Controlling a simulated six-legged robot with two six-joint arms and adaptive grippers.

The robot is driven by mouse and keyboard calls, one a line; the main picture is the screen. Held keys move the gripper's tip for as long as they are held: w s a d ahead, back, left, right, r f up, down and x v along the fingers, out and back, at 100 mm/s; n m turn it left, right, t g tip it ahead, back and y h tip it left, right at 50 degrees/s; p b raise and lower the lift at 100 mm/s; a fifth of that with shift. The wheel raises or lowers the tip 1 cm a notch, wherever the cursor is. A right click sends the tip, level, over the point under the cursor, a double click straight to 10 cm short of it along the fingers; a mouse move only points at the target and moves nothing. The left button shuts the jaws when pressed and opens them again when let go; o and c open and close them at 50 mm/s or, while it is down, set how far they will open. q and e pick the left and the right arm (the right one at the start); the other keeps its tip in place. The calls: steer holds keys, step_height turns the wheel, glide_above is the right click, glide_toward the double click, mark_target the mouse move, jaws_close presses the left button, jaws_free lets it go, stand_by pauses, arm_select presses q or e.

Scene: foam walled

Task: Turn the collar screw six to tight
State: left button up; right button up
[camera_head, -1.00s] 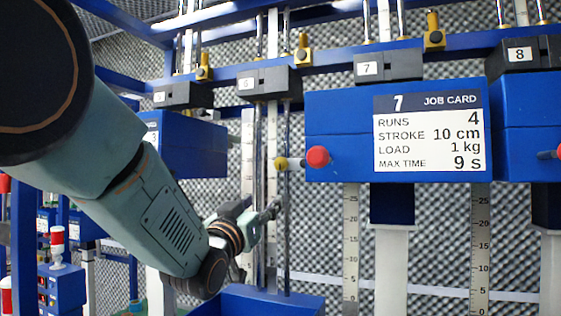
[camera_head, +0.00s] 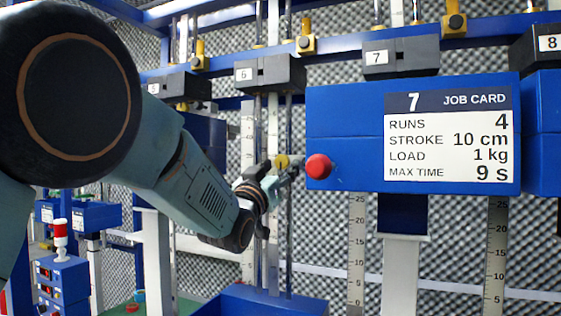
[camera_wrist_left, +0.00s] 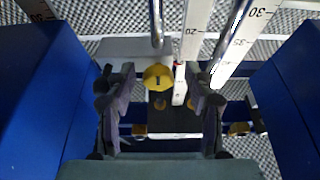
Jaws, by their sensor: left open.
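The collar screw of station six is a yellow knob (camera_head: 281,162) on the thin vertical rods below the black block marked 6 (camera_head: 270,73). My left gripper (camera_head: 284,172) is just below and beside the knob in the head view, partly hidden by its own wrist. In the left wrist view the yellow knob (camera_wrist_left: 157,76) has a dark slot mark and sits between the two spread fingers of my left gripper (camera_wrist_left: 160,92). The fingers are open, with a gap on each side of the knob. My right gripper is out of view.
A blue box with the station 7 job card (camera_head: 450,138) and a red button (camera_head: 318,166) stands close right of my gripper. Blue walls (camera_wrist_left: 35,90) flank both sides in the wrist view. A blue base (camera_head: 262,300) lies below the rods.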

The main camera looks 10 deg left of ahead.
arm_select(q)
steer(key=shift+w+d+r, duration=0.15)
steer(key=shift+w+d, duration=0.05)
steer(key=shift+w, duration=0.15)
steer(key=shift+s+d+r, duration=0.1)
steer(key=shift+s+r, duration=0.05)
steer(key=shift+r, duration=0.05)
steer(key=shift+s+a+r, duration=0.15)
steer(key=shift+s, duration=0.25)
steer(key=shift+s+a+r, duration=0.1)
steer(key=shift+s+r, duration=0.05)
steer(key=shift+s, duration=0.25)
steer(key=shift+w+f, duration=0.4)
steer(key=shift+w, duration=0.45)
steer(key=c, duration=0.4)
steer(key=shift+d, duration=0.15)
steer(key=shift+c, duration=0.7)
steer(key=shift+s+r, duration=0.1)
steer(key=shift+s, duration=0.05)
steer(key=shift+c, duration=0.8)
steer(key=shift+s+r, duration=0.1)
jaws_close()
